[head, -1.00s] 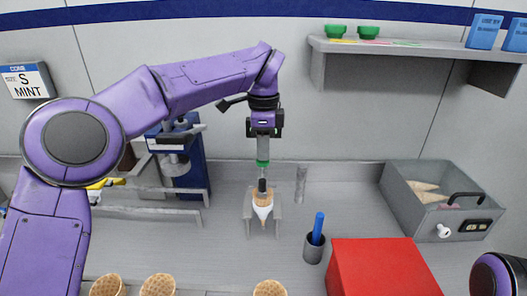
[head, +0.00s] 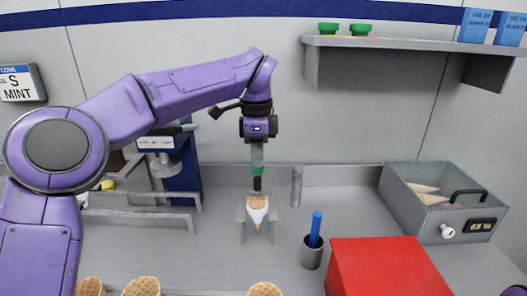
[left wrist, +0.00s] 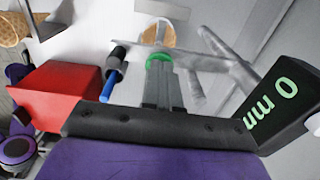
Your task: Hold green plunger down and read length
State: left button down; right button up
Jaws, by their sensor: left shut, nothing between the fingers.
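The cone stands point down in a grey holder (head: 241,214). My left gripper (head: 257,164) is shut and points straight down, its fingertips on the green plunger. Little of the rod shows below the green cap. In the left wrist view the plunger (left wrist: 159,60) shows as a green ring at the fingertips. A dark display (left wrist: 284,100) there shows "0 mm" in green, its last letter partly cut off.
A red box (head: 380,268) and a grey cup (head: 312,252) with a blue stick stand to the right. A grey bin (head: 408,206) with cones stands behind them. Grey rails (head: 140,210) lie left of the holder. More cones line the front edge.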

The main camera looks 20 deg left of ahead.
pick_arm(q)
jog(key=shift+s+f, duration=0.15)
jog(key=shift+f, duration=0.45)
jog(key=r+p, duration=0.1)
jog(key=r, duration=0.1)
jog(key=r+p, duration=0.1)
jog(key=r, duration=0.1)
jog(key=r+p, duration=0.1)
jog(key=r, duration=0.1)
jog(key=shift+w+a+p, duration=0.1)
jog(key=shift+w+p, duration=0.15)
jog(key=shift+p, duration=0.1)
notch_tip(320, 180, up, 9)
jog(key=p, duration=0.2)
jog(key=shift+s, duration=0.15)
jog(key=shift+r, duration=0.1)
